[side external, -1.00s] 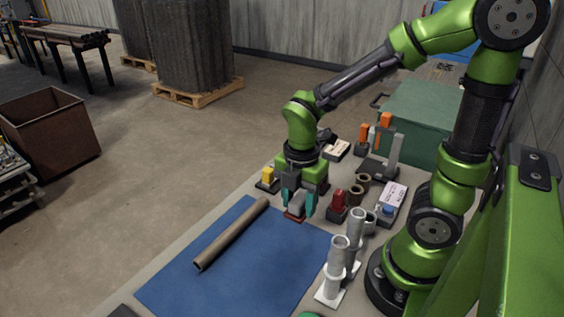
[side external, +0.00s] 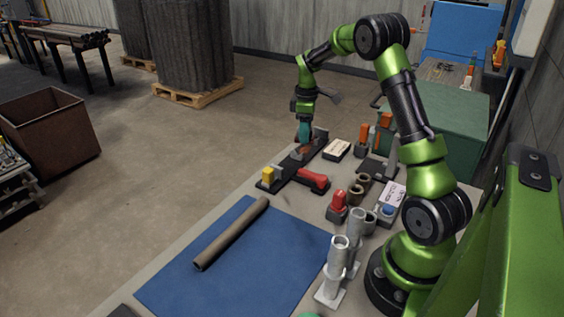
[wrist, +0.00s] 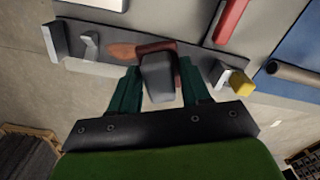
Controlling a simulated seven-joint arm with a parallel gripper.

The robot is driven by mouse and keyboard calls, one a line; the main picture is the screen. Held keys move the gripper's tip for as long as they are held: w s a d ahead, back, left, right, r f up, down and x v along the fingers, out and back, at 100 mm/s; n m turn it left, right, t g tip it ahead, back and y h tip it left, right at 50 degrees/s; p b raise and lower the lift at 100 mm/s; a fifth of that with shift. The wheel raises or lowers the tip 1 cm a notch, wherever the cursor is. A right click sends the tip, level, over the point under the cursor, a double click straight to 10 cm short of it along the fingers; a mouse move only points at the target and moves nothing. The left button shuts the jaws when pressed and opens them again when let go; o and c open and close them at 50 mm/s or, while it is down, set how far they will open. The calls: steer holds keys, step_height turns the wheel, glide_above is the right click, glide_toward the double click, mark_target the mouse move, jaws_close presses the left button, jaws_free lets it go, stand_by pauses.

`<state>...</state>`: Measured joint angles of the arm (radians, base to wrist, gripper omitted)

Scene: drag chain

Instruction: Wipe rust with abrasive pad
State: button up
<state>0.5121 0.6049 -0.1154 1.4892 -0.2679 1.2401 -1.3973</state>
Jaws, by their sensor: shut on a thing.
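My gripper (side external: 304,138) is shut on the abrasive pad (side external: 302,151), at the far end of a long dark fixture (side external: 279,179). In the wrist view, the teal fingers of my gripper (wrist: 154,80) flank the pad's grey grip (wrist: 158,78), with a reddish-brown pad edge (wrist: 155,46) beyond it. An orange-brown rust patch (wrist: 120,50) shows just left of the pad on the grey bar of the fixture. I cannot tell whether the pad touches the bar. A yellow block (wrist: 240,83) stands at the fixture's other end.
A brown tube (side external: 232,232) lies on a blue mat (side external: 290,275). A red-handled tool (side external: 313,180) lies beside the fixture. A pale box (side external: 337,149), a red-topped item (side external: 338,207) and white upright tubes (side external: 336,268) stand on the bench.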

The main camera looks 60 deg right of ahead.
steer(key=w+d+r+m, duration=0.2)
steer(key=d+r+m, duration=0.1)
steer(key=d+m, duration=0.1)
steer(key=shift+w+d+m, duration=0.3)
steer(key=shift+d, duration=0.55)
glide_toward(305, 151)
steer(key=shift+d+f, duration=0.1)
steer(key=shift+f, duration=2.45)
steer(key=shift+f, duration=0.65)
steer(key=shift+a+r, duration=0.1)
steer(key=shift+a, duration=0.85)
